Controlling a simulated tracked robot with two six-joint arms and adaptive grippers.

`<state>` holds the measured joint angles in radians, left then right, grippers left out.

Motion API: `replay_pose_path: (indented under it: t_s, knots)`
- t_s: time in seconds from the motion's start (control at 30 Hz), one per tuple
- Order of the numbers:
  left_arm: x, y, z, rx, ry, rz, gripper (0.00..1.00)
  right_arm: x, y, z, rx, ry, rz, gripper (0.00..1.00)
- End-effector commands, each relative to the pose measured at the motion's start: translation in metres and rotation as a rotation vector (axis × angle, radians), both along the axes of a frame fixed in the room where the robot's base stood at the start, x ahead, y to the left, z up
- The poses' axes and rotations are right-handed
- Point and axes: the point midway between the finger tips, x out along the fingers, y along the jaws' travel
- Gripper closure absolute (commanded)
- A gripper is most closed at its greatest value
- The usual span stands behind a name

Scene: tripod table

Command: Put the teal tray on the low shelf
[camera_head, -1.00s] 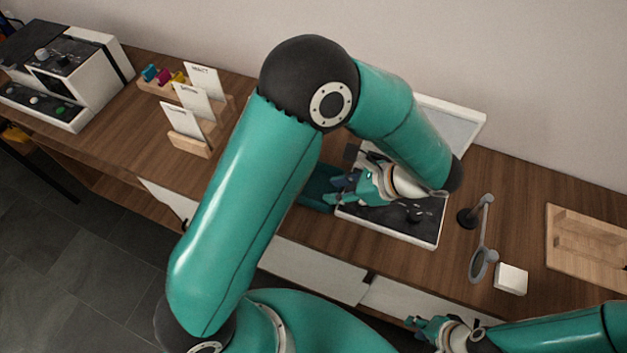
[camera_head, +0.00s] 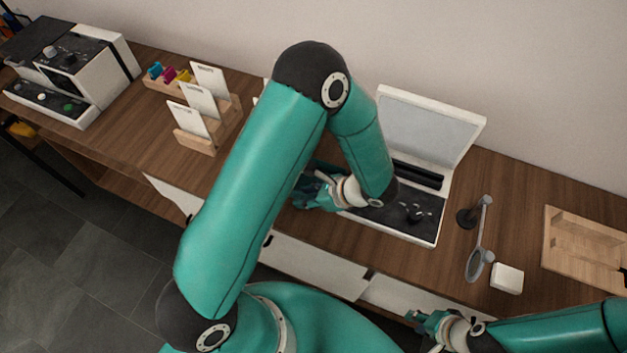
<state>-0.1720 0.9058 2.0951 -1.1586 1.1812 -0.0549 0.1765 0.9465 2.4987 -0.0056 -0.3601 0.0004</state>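The teal tray (camera_head: 326,165) shows only as a small dark teal patch on the wooden table, between my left arm's links and left of the open white case. The rest of it is hidden by my arm. My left gripper (camera_head: 308,193) is at the tray's near side, pointing left. Its fingers blend with the tray, so I cannot tell whether it is open or touching it. My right gripper (camera_head: 421,321) is low at the front, away from the tray, with its fingers too small to read. A low wooden shelf (camera_head: 112,188) seems to show under the table at left.
The open white case (camera_head: 432,120) stands right of my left gripper. A magnifier stand (camera_head: 478,235), a white block (camera_head: 507,277) and a wooden tray (camera_head: 590,245) are further right. A card holder (camera_head: 205,115) and a white machine (camera_head: 75,75) stand left.

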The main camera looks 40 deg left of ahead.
Motion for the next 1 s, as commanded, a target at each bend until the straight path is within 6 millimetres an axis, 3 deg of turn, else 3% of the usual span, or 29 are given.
replay_pose_path:
  t_s: [0.17,0.4,1.0]
  knots:
    - [0.0001,0.0000,-0.0006,0.000,-0.001,-0.001,0.67,-0.0001,0.0000,-0.0003,0.000,0.000,0.000,0.69]
    - [0.0004,-0.0002,-0.0003,0.000,-0.001,-0.001,1.00,-0.0001,0.0000,-0.0003,0.000,0.000,0.000,0.69]
    - [0.0007,0.0000,0.0047,0.000,-0.001,0.000,1.00,-0.0001,0.0000,-0.0008,0.000,0.000,0.000,0.69]
